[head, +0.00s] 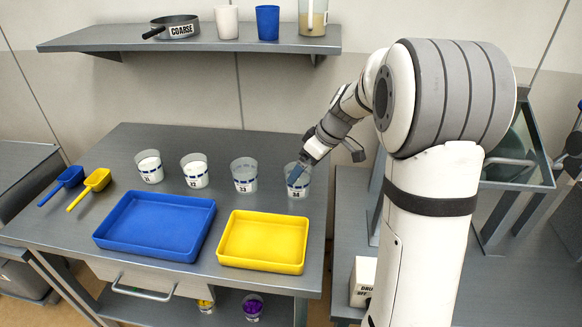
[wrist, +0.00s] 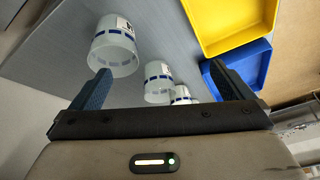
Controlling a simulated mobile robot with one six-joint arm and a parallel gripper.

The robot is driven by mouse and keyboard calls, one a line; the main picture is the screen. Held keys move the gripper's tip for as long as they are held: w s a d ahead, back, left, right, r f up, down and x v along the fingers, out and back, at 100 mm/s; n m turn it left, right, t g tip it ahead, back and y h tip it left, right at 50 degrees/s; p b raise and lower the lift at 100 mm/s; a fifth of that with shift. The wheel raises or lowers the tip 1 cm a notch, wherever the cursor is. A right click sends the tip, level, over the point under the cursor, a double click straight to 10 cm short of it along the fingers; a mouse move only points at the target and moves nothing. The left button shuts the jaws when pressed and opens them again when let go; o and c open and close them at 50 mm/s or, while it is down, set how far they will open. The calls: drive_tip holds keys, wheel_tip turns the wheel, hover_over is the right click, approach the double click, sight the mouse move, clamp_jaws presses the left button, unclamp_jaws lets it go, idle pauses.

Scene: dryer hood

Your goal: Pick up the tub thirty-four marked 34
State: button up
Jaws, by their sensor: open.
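Tub 33 (head: 244,175) stands close to the left, with two more tubs further left. A yellow tray (head: 262,268) and a blue tray (head: 155,255) lie in front. Two scoops (head: 90,187) lie at left. A shelf (head: 110,40) hangs behind.

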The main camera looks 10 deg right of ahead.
sight(307, 173)
drive_tip(key=w+f+n, duration=0.1)
drive_tip(key=w, duration=0.1)
drive_tip(key=w+d+f, duration=0.1)
drive_tip(key=w+f, duration=0.1)
drive_tip(key=w, duration=0.1)
drive_tip(key=w+d+f+n+y, duration=0.1)
drive_tip(key=w+f, duration=0.1)
drive_tip(key=w, duration=0.1)
drive_tip(key=shift+d+n+t, duration=0.15)
drive_tip(key=shift+n+t, duration=0.15)
drive_tip(key=shift+w+f, duration=0.2)
drive_tip(key=shift+f, duration=0.05)
drive_tip(key=p+x, duration=0.2)
drive_tip(key=x, duration=0.5)
drive_tip(key=shift+w+f+p, duration=0.15)
drive_tip(key=shift+w+p, duration=0.05)
drive_tip(key=shift+p, duration=0.15)
drive_tip(key=shift+c, duration=0.3)
drive_tip(key=c, duration=0.9)
